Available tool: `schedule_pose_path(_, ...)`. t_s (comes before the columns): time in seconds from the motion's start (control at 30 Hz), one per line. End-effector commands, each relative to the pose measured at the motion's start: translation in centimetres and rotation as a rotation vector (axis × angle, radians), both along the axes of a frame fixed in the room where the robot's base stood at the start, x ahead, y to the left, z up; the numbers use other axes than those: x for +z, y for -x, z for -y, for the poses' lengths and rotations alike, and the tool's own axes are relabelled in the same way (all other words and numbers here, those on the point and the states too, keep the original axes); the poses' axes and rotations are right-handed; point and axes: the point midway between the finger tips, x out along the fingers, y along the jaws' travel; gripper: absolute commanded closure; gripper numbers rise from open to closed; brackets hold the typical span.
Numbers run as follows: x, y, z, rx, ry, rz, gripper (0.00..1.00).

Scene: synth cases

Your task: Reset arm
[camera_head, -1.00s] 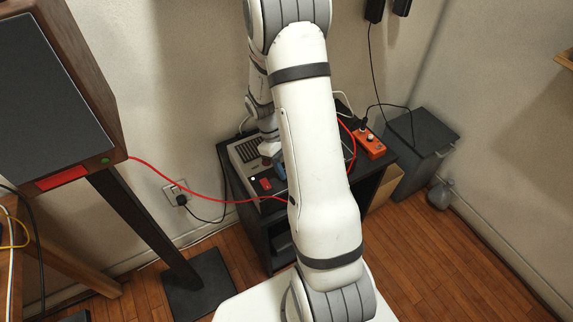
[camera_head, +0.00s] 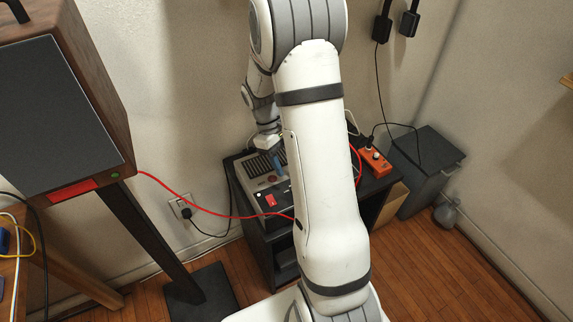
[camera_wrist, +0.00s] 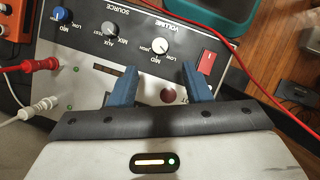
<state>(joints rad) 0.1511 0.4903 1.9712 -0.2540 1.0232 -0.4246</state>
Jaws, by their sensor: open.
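My gripper (camera_wrist: 158,76) is open and empty in the wrist view, its two blue fingers apart. The fingers are over the panel of a grey mixer (camera_wrist: 82,85) with labelled knobs and a red rocker switch (camera_wrist: 207,62). The right finger is near that switch in the picture; I cannot tell how far above the panel the fingers are. In the head view my gripper (camera_head: 278,160) is partly hidden by my white arm, which crosses the middle. The mixer (camera_head: 256,182) sits on a black shelf unit (camera_head: 258,226), its right side behind my arm.
A red cable (camera_head: 190,206) runs from the mixer area to a large speaker (camera_head: 60,110) on a stand at the left. An orange box (camera_head: 374,161) sits right of my arm, with a dark bin (camera_head: 425,165) beyond. Walls close the corner behind. Wooden floor is clear at lower right.

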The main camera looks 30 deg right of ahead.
Motion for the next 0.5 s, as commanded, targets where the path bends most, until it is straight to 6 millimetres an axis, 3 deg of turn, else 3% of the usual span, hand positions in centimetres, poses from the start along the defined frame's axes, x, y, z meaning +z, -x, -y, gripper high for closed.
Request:
schedule_pose_path(0.37, 0.1, 0.0, 0.0, -0.001, -0.001, 0.002, 0.56)
schedule_pose_path(0.5, 2.3, 0.5, -0.7, -0.022, 0.002, 0.04, 0.56)
